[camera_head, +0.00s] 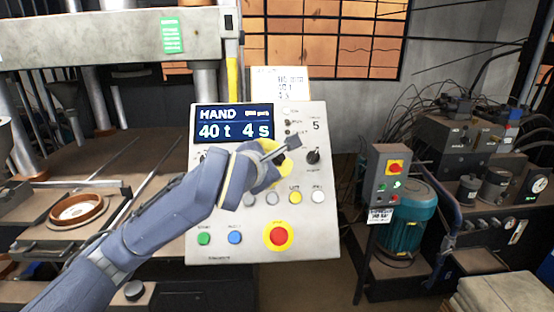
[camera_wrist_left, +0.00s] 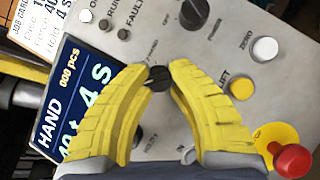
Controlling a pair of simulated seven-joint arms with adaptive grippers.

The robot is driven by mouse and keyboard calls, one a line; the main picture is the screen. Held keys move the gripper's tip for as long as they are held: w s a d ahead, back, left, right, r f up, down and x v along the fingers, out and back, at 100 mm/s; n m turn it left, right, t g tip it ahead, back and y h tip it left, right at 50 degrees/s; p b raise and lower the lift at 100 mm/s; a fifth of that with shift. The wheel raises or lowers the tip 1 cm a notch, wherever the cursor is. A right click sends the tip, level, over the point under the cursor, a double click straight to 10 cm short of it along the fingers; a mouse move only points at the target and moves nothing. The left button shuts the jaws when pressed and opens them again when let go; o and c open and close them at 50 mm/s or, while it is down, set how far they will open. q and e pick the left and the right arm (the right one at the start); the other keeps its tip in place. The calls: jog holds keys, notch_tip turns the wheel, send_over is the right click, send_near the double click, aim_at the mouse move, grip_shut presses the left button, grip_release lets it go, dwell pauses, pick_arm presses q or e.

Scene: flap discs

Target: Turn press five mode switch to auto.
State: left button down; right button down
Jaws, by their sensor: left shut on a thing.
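The press control panel (camera_head: 310,225), marked 5, faces me in the head view. Its screen (camera_head: 234,122) reads HAND, 40 t, 4 s. My left gripper (camera_head: 270,165) is at the middle of the panel and hides the switch there. In the left wrist view my left gripper (camera_wrist_left: 158,88) has its yellow fingers shut on a small black mode switch (camera_wrist_left: 158,77), with lettering ending in HAND beside it. A larger black knob (camera_head: 313,157), marked OFF in the left wrist view (camera_wrist_left: 193,13), is apart from the fingers.
A red emergency button (camera_head: 279,236) on yellow, green (camera_head: 204,238) and blue (camera_head: 235,237) buttons, and a yellow button (camera_head: 295,197) sit below the gripper. A job card (camera_head: 281,82) stands above the panel. A grey switch box (camera_head: 388,180) and teal motor (camera_head: 408,220) stand to the right.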

pick_arm(q)
jog(key=shift+m, duration=0.4)
jog(key=shift+w+a+m+g+h, duration=0.1)
jog(key=shift+a+m+g+h, duration=0.1)
jog(key=shift+m+g+h, duration=0.15)
jog(key=c, duration=1.1)
grip_release()
jog(key=v, duration=1.2)
